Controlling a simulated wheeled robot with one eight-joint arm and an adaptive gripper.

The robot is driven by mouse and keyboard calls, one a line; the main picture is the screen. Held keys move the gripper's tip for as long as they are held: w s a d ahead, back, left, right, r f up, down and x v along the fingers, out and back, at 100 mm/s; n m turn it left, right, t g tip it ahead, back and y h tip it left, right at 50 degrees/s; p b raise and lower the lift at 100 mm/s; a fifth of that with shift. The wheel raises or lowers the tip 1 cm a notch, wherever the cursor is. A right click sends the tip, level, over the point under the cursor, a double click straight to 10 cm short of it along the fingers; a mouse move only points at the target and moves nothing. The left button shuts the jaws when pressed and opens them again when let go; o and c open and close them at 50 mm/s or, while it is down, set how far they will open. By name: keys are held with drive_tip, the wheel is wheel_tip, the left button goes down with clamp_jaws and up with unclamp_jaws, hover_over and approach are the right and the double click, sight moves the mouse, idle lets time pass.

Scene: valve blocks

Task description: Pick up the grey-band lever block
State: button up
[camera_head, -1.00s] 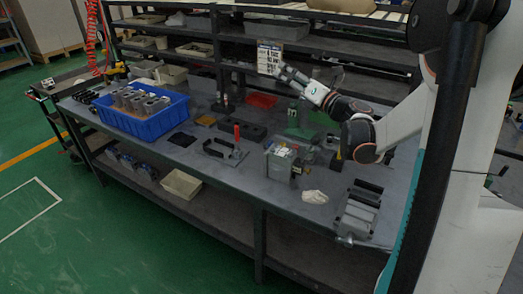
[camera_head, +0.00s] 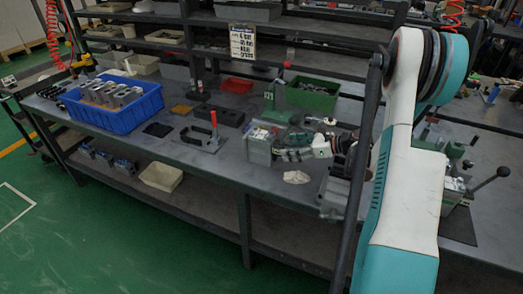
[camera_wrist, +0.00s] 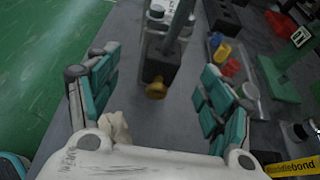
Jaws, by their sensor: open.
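In the wrist view a dark block (camera_wrist: 162,66) with a brass-yellow knob (camera_wrist: 156,89) and a grey bar rising from it stands between my fingers, apart from both. A grey band cannot be made out on it. My gripper (camera_wrist: 158,95) is open, its teal-padded fingers spread to either side, with nothing held. In the head view my gripper (camera_head: 284,154) is low over the bench, just right of a grey metal box (camera_head: 258,149). The dark block is hidden there.
A crumpled white cloth (camera_head: 297,177) lies near the bench's front edge. A blue bin (camera_head: 113,115) of several grey blocks, a red-handled clamp (camera_head: 205,138) and a green bin (camera_head: 310,97) stand around. Another bench at right carries a lever device (camera_head: 455,190).

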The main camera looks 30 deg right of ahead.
sight(275, 149)
drive_tip(key=x, duration=0.2)
drive_tip(key=shift+w+a+f, duration=0.15)
drive_tip(key=shift+w+a, duration=0.1)
drive_tip(key=b+x, duration=0.2)
drive_tip(key=x, duration=0.2)
drive_tip(key=shift+w+f, duration=0.15)
drive_tip(key=shift+f, duration=0.1)
drive_tip(key=shift+w+a+f+b, duration=0.1)
drive_tip(key=shift+w+a+b, duration=0.15)
drive_tip(key=shift+w+b, duration=0.15)
drive_tip(key=shift+c, duration=0.5)
clamp_jaws()
